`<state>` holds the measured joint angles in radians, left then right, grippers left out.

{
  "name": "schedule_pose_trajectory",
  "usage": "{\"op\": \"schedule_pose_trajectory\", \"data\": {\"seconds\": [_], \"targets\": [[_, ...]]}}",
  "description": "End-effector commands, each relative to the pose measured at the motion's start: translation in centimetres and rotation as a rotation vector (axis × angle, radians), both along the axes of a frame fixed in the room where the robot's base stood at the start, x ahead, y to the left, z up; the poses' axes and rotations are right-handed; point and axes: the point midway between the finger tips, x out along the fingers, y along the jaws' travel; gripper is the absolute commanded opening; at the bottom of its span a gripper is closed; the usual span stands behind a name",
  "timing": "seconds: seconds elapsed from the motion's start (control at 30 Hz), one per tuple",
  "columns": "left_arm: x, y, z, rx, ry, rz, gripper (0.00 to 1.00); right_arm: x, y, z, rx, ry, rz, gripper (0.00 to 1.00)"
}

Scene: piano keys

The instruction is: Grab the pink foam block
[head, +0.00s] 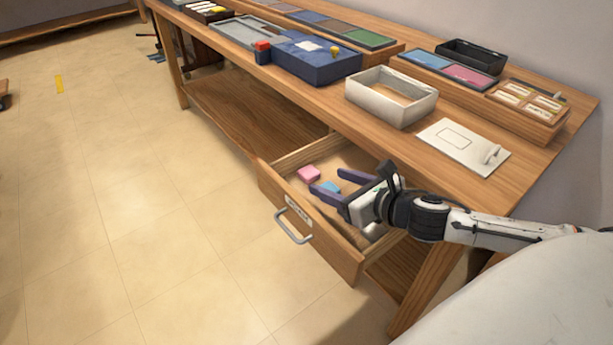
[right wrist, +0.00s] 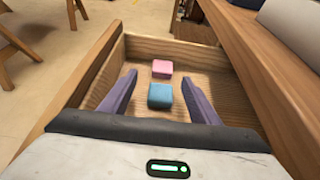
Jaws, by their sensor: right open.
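The pink foam block (head: 309,173) lies in the open drawer (head: 357,262), toward its left end in the head view. It also shows in the right wrist view (right wrist: 162,68), just beyond the fingertips. A blue block (head: 331,187) lies beside it, nearer my right gripper; in the right wrist view the blue block (right wrist: 160,95) sits between the fingers. My right gripper (head: 323,184) is open and empty, its purple fingers reaching over the drawer toward the pink block. In the right wrist view the two fingers (right wrist: 158,85) stand wide apart. My left gripper is not in view.
The drawer's wooden walls surround the blocks closely. The workbench (head: 318,116) overhangs its back side. On top are a white open box (head: 366,107), a white plate with a handle (head: 455,145), a blue case (head: 318,67) and several trays. The floor (head: 150,220) in front is clear.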

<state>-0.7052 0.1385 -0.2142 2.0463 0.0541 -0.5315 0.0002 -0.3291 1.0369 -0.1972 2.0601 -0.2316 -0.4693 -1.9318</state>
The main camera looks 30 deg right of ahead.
Motion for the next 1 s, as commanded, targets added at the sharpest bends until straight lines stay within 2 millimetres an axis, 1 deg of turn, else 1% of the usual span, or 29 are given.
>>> {"op": "schedule_pose_trajectory", "data": {"seconds": [0.03,0.2,0.47,0.73,0.83,1.0], "targets": [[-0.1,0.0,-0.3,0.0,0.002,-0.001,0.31,0.7,0.0,-0.2,0.002,-0.005,-0.002,0.56],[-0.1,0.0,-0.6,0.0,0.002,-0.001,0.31,2.5,0.1,-0.9,0.003,-0.003,-0.002,0.56],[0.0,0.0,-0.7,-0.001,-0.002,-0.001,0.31,3.8,0.2,-1.6,0.002,-0.002,-0.002,0.56],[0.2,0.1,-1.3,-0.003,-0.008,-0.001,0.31,7.2,-0.1,-3.0,0.005,-0.003,-0.002,0.56],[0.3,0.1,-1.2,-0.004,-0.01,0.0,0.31,7.9,0.0,-3.3,0.002,-0.001,-0.001,0.56],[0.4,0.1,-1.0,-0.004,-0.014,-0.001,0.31,8.0,0.1,-3.4,0.003,0.001,0.001,0.56]]}}
